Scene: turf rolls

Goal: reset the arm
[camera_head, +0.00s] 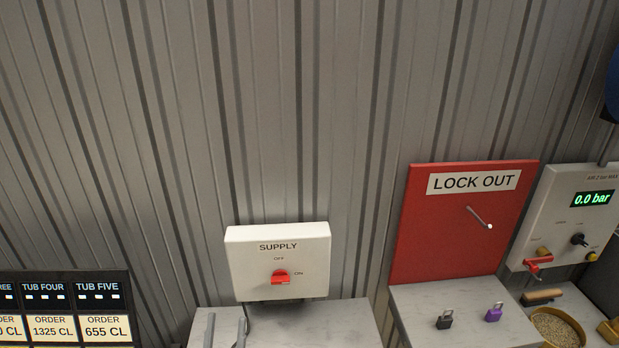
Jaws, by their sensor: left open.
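My left gripper (226,331) shows at the bottom edge, left of centre. Its two grey fingers stand apart with nothing between them, over a pale grey worktop (330,322). The rest of the left arm is out of the picture. The fingers are below and to the left of the white SUPPLY box (250,268), apart from its red knob (280,277). My right gripper is not in view.
A red LOCK OUT board (437,235) with a peg (479,217) stands behind a black padlock (444,320) and a purple padlock (494,312). A gauge panel (548,215) reads 0.0 bar. A granule-filled bowl (535,313) is lower right; tub displays (67,274) are lower left.

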